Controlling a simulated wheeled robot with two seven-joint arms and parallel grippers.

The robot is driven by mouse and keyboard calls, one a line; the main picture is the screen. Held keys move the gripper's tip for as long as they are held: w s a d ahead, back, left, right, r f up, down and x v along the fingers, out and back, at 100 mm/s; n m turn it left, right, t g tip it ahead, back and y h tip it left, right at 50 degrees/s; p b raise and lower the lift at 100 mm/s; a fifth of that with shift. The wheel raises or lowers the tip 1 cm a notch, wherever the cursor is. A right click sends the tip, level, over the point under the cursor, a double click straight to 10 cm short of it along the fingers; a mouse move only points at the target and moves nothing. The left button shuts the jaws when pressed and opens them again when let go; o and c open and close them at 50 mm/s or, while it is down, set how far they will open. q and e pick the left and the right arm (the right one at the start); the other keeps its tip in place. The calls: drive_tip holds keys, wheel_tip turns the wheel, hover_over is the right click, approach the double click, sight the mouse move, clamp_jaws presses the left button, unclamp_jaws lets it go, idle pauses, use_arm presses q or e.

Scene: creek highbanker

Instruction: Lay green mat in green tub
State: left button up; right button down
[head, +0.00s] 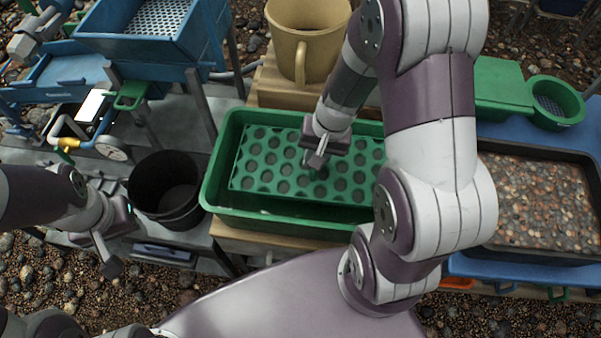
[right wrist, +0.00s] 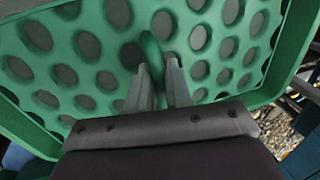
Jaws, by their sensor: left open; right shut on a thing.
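The green tub (head: 290,228) stands in the middle of the head view. The green mat (head: 262,180), full of round holes, is inside the tub's outline and looks roughly flat; I cannot tell whether it touches the floor. My right gripper (head: 318,158) is over the mat, shut on a green loop at its middle. In the right wrist view the fingers (right wrist: 165,88) grip this loop, and the holed mat (right wrist: 215,45) spreads around them. My right arm hides the tub's right end. My left gripper (head: 116,238) is open and empty at the left, below the black bucket.
A black bucket (head: 166,188) stands left of the tub. A tan jug (head: 307,45) is behind it. A blue highbanker (head: 150,45) fills the back left. A black tray of gravel (head: 540,205) and a green pan (head: 556,102) are at the right.

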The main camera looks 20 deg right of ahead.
drive_tip(key=shift+b+x, duration=0.3)
drive_tip(key=shift+x, duration=0.65)
drive_tip(key=shift+s+r+p, duration=0.1)
drive_tip(key=shift+s+p, duration=0.2)
drive_tip(key=shift+p, duration=0.2)
drive_tip(key=b+x, duration=0.1)
drive_tip(key=x, duration=0.2)
drive_tip(key=d+b+x, duration=0.1)
drive_tip(key=x, duration=0.2)
drive_tip(key=s+b+x, duration=0.1)
drive_tip(key=x, duration=0.2)
drive_tip(key=shift+d+f+b, duration=0.25)
drive_tip(key=shift+f+b, duration=0.15)
use_arm(q)
wheel_tip(320, 180, down, 4)
drive_tip(key=shift+f, duration=0.2)
use_arm(e)
drive_tip(key=shift+f, duration=0.3)
drive_tip(key=shift+f, duration=0.15)
use_arm(q)
drive_tip(key=shift+a+f, duration=0.1)
drive_tip(key=shift+f, duration=0.1)
use_arm(e)
drive_tip(key=c, duration=1)
unclamp_jaws()
drive_tip(key=shift+s+a, duration=0.1)
drive_tip(key=shift+c, duration=0.2)
